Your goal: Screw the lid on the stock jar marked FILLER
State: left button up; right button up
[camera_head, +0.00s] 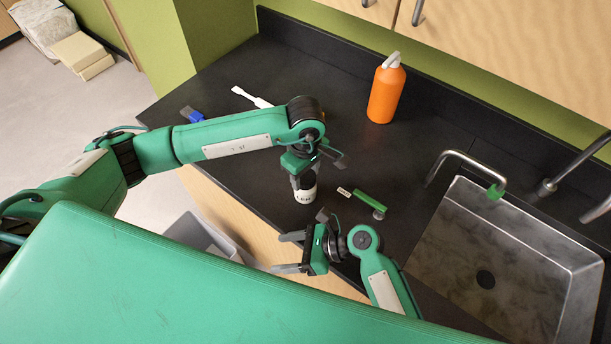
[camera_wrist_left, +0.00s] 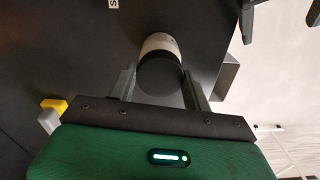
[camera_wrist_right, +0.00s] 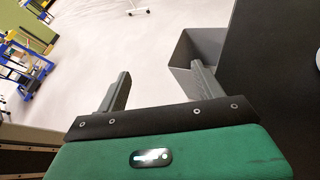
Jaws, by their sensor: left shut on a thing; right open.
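The stock jar (camera_head: 304,193) is white with a partly readable dark label and stands upright near the counter's front edge. My left gripper (camera_head: 300,177) is above it, pointing down, its fingers shut around the dark lid at the jar's top. In the left wrist view the lid (camera_wrist_left: 160,78) is a dark disc between the fingers, with the white jar (camera_wrist_left: 160,42) directly behind it. Lid and jar look in contact; I cannot tell how the threads sit. My right gripper (camera_head: 288,253) is open and empty, lower and off the counter's front edge.
A green tool (camera_head: 371,199) and a small label card (camera_head: 344,192) lie right of the jar. An orange bottle (camera_head: 386,92) stands at the back. A white brush (camera_head: 251,97) and blue item (camera_head: 192,114) lie behind my left arm. A sink (camera_head: 515,248) is at right, a grey bin (camera_head: 200,232) below.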

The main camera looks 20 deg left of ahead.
aim_at(310, 188)
jog(key=w+d+r+t, duration=0.1)
jog(key=w+d+r, duration=0.1)
jog(key=w, duration=0.4)
jog(key=w+d+r+t, duration=0.1)
jog(key=w+d+r, duration=0.1)
jog(key=w+d, duration=0.2)
jog(key=w+d+r+t, duration=0.1)
jog(key=w+d+r, duration=0.1)
jog(key=w, duration=0.5)
jog(key=shift+w+d+t+h, duration=0.3)
jog(key=shift+d, duration=0.1)
jog(key=shift+w, duration=0.1)
jog(key=shift+a+f, duration=0.15)
jog(key=shift+a, duration=0.2)
jog(key=x, duration=0.9)
jog(key=c, duration=1.4)
jog(key=shift+c, duration=0.2)
